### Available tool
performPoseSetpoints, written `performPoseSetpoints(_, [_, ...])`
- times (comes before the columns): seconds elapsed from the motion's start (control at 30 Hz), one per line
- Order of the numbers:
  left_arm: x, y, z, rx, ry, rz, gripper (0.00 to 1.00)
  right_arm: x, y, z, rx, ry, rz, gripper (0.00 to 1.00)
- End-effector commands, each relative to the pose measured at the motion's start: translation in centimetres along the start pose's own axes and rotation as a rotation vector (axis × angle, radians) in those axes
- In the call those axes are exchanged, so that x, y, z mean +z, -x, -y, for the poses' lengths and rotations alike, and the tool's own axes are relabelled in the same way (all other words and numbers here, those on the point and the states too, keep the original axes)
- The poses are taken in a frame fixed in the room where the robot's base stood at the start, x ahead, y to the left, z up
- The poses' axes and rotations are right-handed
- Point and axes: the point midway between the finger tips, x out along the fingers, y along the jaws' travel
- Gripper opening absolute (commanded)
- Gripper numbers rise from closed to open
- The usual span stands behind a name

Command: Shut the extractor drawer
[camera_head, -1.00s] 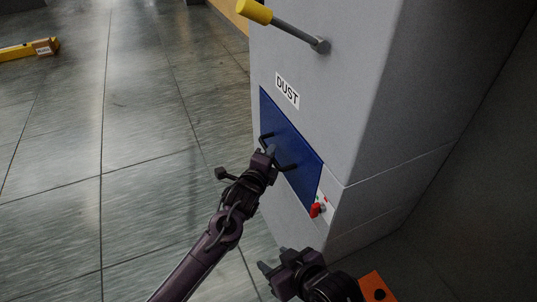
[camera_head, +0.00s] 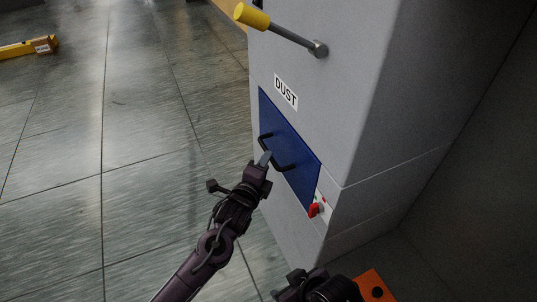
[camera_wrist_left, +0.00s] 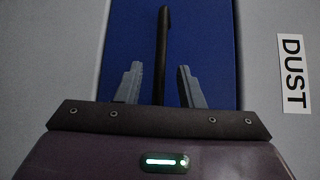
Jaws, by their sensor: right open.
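The extractor drawer has a blue front (camera_head: 293,147) that looks flush with the grey cabinet face, below the DUST label. A black bar handle (camera_head: 284,167) stands out from it. My left gripper (camera_head: 264,159) is just in front of the handle. In the left wrist view, its two fingers (camera_wrist_left: 160,70) are apart, with the black handle (camera_wrist_left: 162,40) showing between them against the blue front (camera_wrist_left: 205,40). I cannot tell whether they touch the handle. My right gripper (camera_head: 283,290) is low at the bottom edge, open, away from the drawer and partly cut off.
The grey cabinet (camera_head: 345,110) carries a lever with a yellow grip (camera_head: 251,16) above the drawer and a red switch (camera_head: 313,210) below right. An orange object (camera_head: 375,288) lies at the bottom right. The floor to the left is clear, with a yellow object (camera_head: 15,50) far off.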

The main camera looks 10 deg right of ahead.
Motion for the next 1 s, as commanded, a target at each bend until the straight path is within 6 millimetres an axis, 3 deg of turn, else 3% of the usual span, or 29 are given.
performPoseSetpoints(0.1, [0.0,1.8,0.2,0.0,0.0,-0.001,0.34,0.2,0.4,-0.4,0.009,-0.006,0.031,0.48])
performPoseSetpoints(0.23, [-0.1,2.7,0.1,-0.001,0.0,-0.001,0.34,0.4,0.4,-0.7,0.014,-0.01,0.048,0.48])
performPoseSetpoints(0.8, [-0.1,3.0,0.0,0.003,0.013,-0.001,0.34,0.5,0.4,-0.8,0.016,-0.012,0.05,0.48])
performPoseSetpoints(0.9, [-0.4,4.0,-1.1,0.05,0.115,0.001,0.34,0.4,0.4,-0.8,0.016,-0.012,0.05,0.48])
performPoseSetpoints(1.0, [-1.1,6.6,-3.5,0.158,0.355,0.017,0.34,0.4,0.4,-0.8,0.016,-0.012,0.05,0.48])
